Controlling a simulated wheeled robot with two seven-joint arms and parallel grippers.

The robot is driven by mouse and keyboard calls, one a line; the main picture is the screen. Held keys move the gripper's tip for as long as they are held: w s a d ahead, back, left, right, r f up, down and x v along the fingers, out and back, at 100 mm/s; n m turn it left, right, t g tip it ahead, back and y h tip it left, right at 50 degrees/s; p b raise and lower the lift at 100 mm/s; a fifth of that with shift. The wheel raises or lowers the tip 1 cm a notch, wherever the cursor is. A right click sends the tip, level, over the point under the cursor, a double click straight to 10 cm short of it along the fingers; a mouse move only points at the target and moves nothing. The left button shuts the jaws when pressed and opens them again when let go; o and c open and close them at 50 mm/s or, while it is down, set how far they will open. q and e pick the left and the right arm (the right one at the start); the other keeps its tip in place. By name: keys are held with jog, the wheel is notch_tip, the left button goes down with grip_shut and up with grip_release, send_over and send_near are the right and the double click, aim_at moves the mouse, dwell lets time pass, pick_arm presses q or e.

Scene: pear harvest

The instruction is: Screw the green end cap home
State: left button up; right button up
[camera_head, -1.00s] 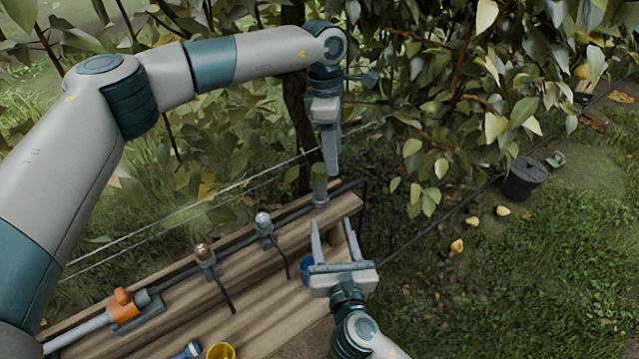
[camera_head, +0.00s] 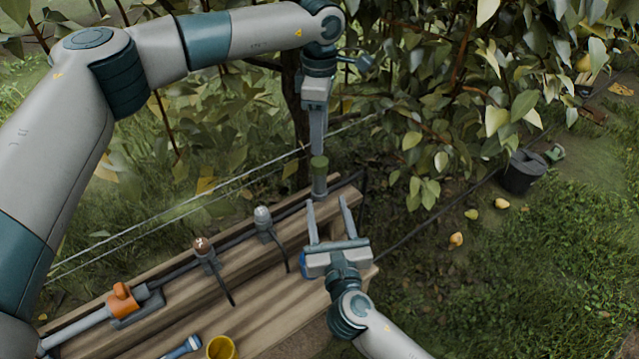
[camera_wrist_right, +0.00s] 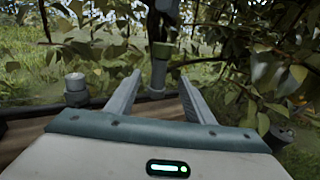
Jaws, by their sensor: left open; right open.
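The green end cap (camera_head: 319,164) sits on top of a grey upright pipe (camera_head: 319,187) at the far right end of the wooden bench. The cap also shows in the right wrist view (camera_wrist_right: 162,50). My left gripper (camera_head: 319,153) is directly above it, pointing down, with its fingers at the cap's top. Its fingers overlap in the head view, so the gap between them is hidden. My right gripper (camera_head: 327,203) is open and empty, just in front of the pipe. In the right wrist view its fingers (camera_wrist_right: 160,77) point toward the pipe, which stands between their tips.
Two more upright fittings, one white-topped (camera_head: 263,220) and one brown-topped (camera_head: 203,249), stand left along the bench (camera_head: 262,309). An orange valve (camera_head: 123,300) and a yellow cup (camera_head: 221,348) are nearer. Leafy branches crowd the right. A dark bucket (camera_head: 521,173) stands on the grass.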

jog(key=w, duration=0.5)
jog(key=w+a, duration=0.1)
jog(key=w, duration=0.4)
jog(key=w+a, duration=0.1)
jog(key=w, duration=0.4)
jog(key=shift+a, duration=0.15)
jog(key=shift+s, duration=0.1)
grip_shut()
